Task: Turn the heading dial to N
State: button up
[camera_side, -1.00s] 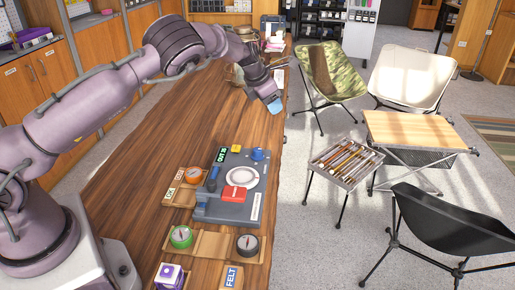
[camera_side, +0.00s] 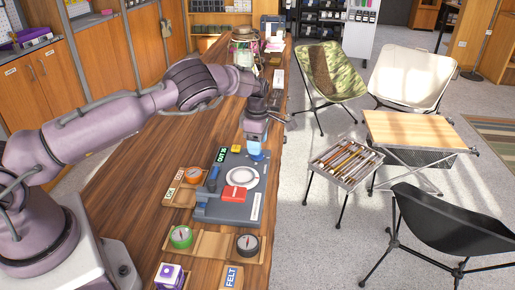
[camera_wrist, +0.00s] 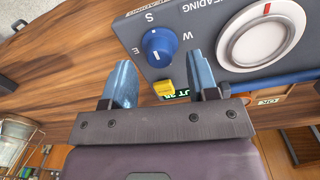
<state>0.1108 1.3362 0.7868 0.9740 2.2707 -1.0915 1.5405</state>
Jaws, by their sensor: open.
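The heading dial (camera_wrist: 158,45) is a round blue knob with a white mark, on the grey device panel (camera_wrist: 192,20). The letters S, E and W show around it; I cannot make out N. The white mark sits on the lower left part of the knob. My gripper (camera_wrist: 161,62) is open and empty, its two blue fingers apart, with the dial between and just beyond their tips in the wrist view. In the side view my gripper (camera_side: 255,152) points down over the far right corner of the device (camera_side: 228,210) and hides the dial.
A yellow block (camera_wrist: 165,89) and a green display (camera_wrist: 182,95) sit near the dial.

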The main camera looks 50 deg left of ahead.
jog(key=shift+f, duration=1.25)
jog(key=c, duration=0.9)
